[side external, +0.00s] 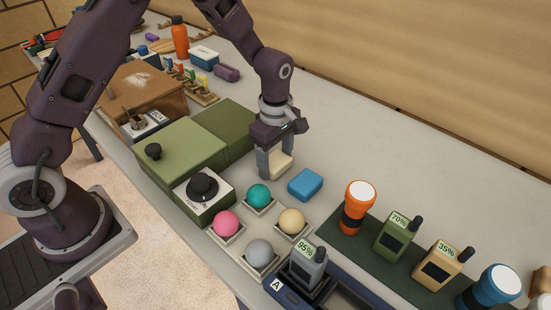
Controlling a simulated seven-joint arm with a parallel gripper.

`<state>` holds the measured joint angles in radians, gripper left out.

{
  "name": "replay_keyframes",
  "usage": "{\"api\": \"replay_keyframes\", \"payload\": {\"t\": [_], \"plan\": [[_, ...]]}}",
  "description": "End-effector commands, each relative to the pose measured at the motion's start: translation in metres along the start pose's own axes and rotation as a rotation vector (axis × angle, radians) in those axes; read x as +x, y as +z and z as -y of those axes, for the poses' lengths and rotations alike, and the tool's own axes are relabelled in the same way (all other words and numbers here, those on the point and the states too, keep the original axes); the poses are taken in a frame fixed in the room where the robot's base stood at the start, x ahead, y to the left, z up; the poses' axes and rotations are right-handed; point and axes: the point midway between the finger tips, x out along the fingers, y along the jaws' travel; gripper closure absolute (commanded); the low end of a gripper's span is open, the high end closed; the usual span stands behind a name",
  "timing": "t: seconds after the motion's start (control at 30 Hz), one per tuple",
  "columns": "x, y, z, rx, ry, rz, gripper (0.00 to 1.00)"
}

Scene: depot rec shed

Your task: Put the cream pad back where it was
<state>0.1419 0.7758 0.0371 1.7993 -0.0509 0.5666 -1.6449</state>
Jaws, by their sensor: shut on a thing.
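The cream pad (281,165) is between the fingers of my gripper (274,165), beside the green box. My gripper points down and is shut on the pad. I cannot tell whether the pad touches the table or is just above it. A blue pad (305,184) lies on the table just to the right of it. The far side of the cream pad is partly hidden by a finger.
A green box (180,148) with a black knob stands left of my gripper. Teal (258,196), pink (226,223), yellow and grey balls sit in small trays in front. Radios and torches stand on a dark green mat (372,257) at right. The table behind the gripper is clear.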

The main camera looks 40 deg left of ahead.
Motion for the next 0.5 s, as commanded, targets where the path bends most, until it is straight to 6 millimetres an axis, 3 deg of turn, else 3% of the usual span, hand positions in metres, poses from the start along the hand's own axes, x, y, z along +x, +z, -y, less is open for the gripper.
{"api": "replay_keyframes", "payload": {"t": [0.07,0.1,0.2,0.5], "plan": [[0.0025,0.0000,0.0003,0.000,-0.001,0.000,0.75],[0.0029,0.0000,0.0002,0.000,-0.001,0.000,0.33],[0.0025,0.0000,0.0002,0.000,-0.001,0.000,0.16],[0.0010,-0.0001,0.0000,0.000,0.000,0.000,0.16]]}}
